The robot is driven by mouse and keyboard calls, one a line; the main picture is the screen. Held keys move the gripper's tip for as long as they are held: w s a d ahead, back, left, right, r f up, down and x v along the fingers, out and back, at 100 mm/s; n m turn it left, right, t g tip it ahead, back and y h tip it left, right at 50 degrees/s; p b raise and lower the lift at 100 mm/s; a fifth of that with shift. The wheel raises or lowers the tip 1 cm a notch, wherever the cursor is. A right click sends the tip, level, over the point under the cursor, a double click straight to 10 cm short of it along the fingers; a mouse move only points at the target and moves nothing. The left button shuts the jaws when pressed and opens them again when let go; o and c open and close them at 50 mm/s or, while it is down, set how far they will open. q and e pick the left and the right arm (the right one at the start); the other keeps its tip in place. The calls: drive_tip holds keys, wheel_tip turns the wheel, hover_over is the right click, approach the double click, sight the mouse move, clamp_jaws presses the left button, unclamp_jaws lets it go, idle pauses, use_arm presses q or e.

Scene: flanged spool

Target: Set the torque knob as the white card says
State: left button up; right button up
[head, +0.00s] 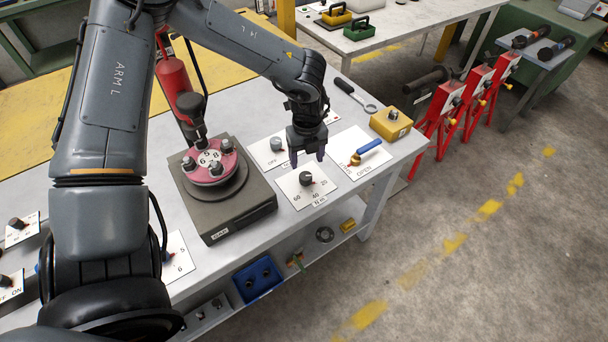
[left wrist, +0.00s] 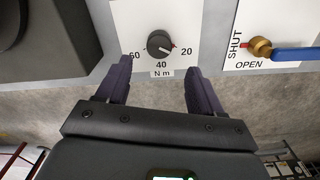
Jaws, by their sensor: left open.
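The torque knob (head: 306,178) is a round black knob on a white plate marked 60, 40, 20 and N m. It also shows in the left wrist view (left wrist: 160,43), where its red mark points right, near the 20 side. My left gripper (head: 307,158) is open above the plate, pointing down. In the left wrist view its fingers (left wrist: 158,70) are apart, on either side below the knob, with nothing between them.
The grey spool block (head: 225,212) stands left of the knob plate. A blue-handled valve (head: 368,147) marked SHUT and OPEN is to its right. Another knob plate (head: 276,147) marked OFF lies behind it. A yellow box (head: 391,123) and a wrench (head: 355,95) lie farther back.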

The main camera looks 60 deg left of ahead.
sight(306, 176)
use_arm(q)
wheel_tip(306, 176, down, 7)
drive_tip(key=shift+s+f+b, duration=0.1)
drive_tip(key=shift+f+b, duration=0.05)
drive_tip(key=shift+b, duration=0.3)
drive_tip(key=shift+c, duration=0.2)
drive_tip(key=c, duration=1)
